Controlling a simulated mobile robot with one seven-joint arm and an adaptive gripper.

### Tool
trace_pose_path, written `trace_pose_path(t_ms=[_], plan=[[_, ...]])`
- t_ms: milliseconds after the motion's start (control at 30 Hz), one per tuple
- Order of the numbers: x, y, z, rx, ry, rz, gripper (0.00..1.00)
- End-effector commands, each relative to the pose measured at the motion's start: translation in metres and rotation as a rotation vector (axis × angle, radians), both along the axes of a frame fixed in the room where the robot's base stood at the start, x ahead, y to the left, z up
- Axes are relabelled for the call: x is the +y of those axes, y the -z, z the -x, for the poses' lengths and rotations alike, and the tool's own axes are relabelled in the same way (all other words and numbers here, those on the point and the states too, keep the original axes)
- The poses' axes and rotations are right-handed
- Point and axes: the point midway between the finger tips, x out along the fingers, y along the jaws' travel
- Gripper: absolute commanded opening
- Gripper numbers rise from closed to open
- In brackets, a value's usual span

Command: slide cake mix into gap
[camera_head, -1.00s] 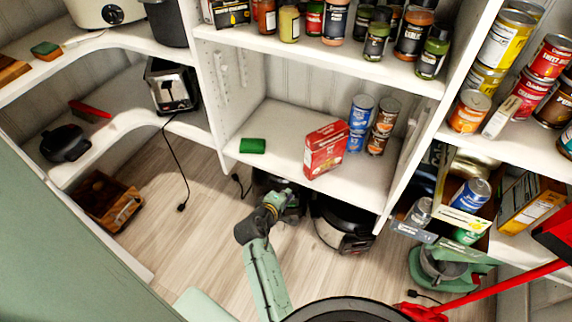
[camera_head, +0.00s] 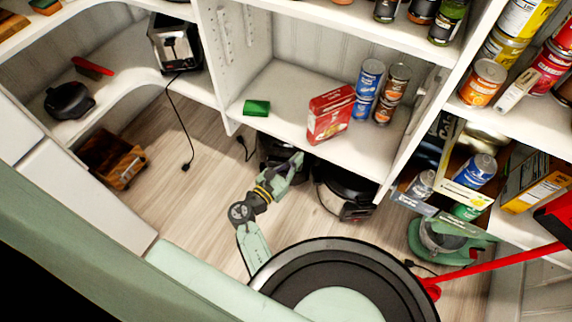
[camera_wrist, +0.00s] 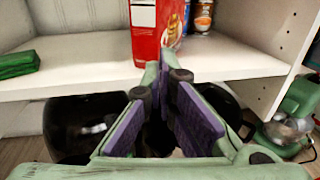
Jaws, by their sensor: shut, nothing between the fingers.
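The red box (camera_head: 330,114), which I take as the cake mix, stands upright near the front edge of the middle shelf, turned at an angle. Its lower part shows in the wrist view (camera_wrist: 147,45), just beyond the fingertips. My gripper (camera_head: 297,160) is below and in front of that shelf's edge, left of the box in the head view. In the wrist view the gripper's purple-padded fingers (camera_wrist: 166,80) are shut, with nothing held. Stacked blue cans (camera_head: 369,78) and orange-labelled cans (camera_head: 394,90) stand right of and behind the box.
A green block (camera_head: 256,108) lies at the left of the same shelf, with bare shelf (camera_head: 284,100) between it and the box. Dark cookers (camera_head: 343,192) stand on the floor beneath. A shelf divider (camera_head: 408,140) bounds the right side. A red bar (camera_head: 500,266) crosses the lower right.

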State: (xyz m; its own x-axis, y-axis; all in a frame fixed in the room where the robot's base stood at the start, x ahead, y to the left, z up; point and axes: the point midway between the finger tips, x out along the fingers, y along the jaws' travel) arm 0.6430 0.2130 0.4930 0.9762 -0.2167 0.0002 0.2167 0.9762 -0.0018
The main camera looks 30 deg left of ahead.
Motion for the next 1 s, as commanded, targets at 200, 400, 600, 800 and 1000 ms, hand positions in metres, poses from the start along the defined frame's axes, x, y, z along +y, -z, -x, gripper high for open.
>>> trace_pose_path(t_ms=[200, 400, 600, 800, 1000], plan=[[-0.009, -0.002, -0.041, 0.000, 0.001, -0.002, 0.00], [-0.014, -0.001, -0.060, 0.000, 0.001, -0.001, 0.00], [-0.014, 0.000, -0.064, 0.000, -0.001, -0.001, 0.00], [-0.014, 0.000, -0.064, 0.000, -0.001, -0.002, 0.00], [-0.019, 0.000, -0.081, -0.001, 0.003, -0.002, 0.00]])
